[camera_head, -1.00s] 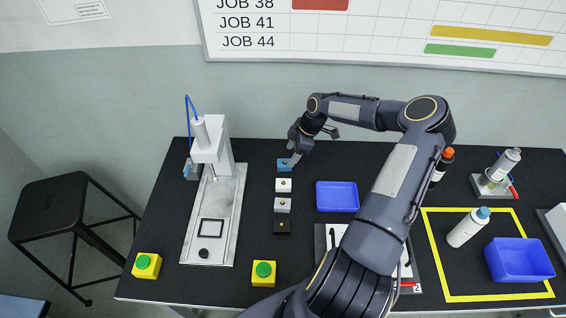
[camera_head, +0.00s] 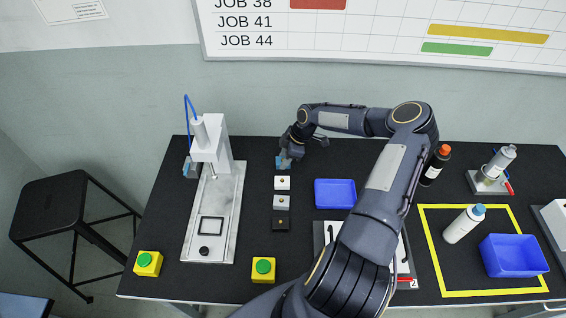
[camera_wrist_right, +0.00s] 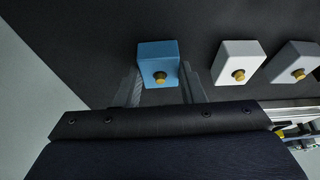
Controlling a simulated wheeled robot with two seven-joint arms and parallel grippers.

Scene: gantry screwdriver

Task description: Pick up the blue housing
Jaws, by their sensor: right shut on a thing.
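The blue housing (camera_head: 282,163) is at the far end of a column of small housings, left of centre on the black table. In the right wrist view the blue housing (camera_wrist_right: 158,62) is a light-blue block with a brass-coloured knob on its face. My right gripper (camera_head: 287,157) is at the blue housing and partly covers it in the head view. In the wrist view its two fingers (camera_wrist_right: 160,88) lie on either side of the block, shut on it. I cannot tell whether the housing is lifted off the table. My left gripper is not in view.
The screwdriver gantry (camera_head: 212,150) stands to the left. A blue tray (camera_head: 335,194) lies to the right. Yellow button boxes (camera_head: 263,270) sit near the front edge.

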